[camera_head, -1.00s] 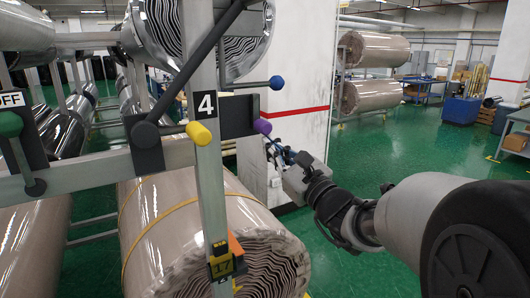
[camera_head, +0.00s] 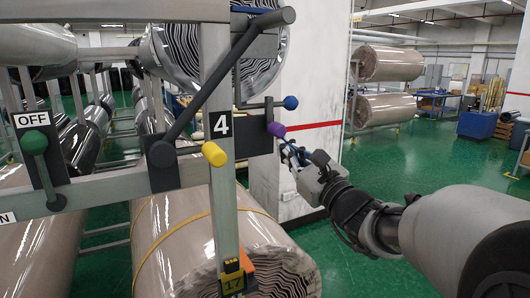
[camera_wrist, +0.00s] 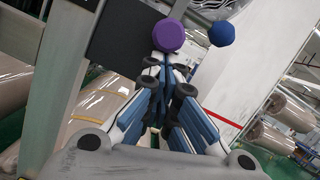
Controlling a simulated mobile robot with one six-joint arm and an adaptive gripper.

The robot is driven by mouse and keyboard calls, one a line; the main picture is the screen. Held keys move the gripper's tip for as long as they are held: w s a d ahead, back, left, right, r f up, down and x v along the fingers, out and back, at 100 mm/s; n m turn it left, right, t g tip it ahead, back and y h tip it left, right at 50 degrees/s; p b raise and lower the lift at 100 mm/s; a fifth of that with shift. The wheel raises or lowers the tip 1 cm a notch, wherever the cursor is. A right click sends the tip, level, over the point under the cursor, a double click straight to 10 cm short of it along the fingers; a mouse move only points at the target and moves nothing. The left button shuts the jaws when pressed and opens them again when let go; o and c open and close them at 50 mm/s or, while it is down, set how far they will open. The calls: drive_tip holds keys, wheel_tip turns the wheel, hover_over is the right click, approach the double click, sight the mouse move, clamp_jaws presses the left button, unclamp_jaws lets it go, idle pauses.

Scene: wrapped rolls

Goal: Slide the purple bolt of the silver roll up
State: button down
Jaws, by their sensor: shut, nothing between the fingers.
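The purple bolt knob (camera_head: 277,129) sticks out from the right end of a dark plate (camera_head: 252,141) beside the number 4 sign, on the rack post. The silver roll (camera_head: 262,62) hangs above it at the upper middle. My gripper (camera_head: 289,151) is just below and right of the purple knob, its fingers shut and empty. In the wrist view, the purple knob (camera_wrist: 168,36) lies straight beyond the fingertips (camera_wrist: 167,60). I cannot tell whether they touch it.
A blue knob (camera_head: 291,102) on a rod stands just above and right of the purple knob, and a yellow knob (camera_head: 214,154) is to the left. A dark diagonal lever (camera_head: 226,80) crosses the post. A brown wrapped roll (camera_head: 205,230) lies below. A white pillar (camera_head: 318,110) stands behind.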

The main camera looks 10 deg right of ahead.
drive_tip(key=s+d+f+b, duration=0.4)
drive_tip(key=s+f+b, duration=0.1)
drive_tip(key=s, duration=0.4)
drive_tip(key=shift+d+f, duration=0.3)
drive_tip(key=shift+f, duration=0.2)
drive_tip(key=shift+w+a+f, duration=0.1)
drive_tip(key=shift+w, duration=0.05)
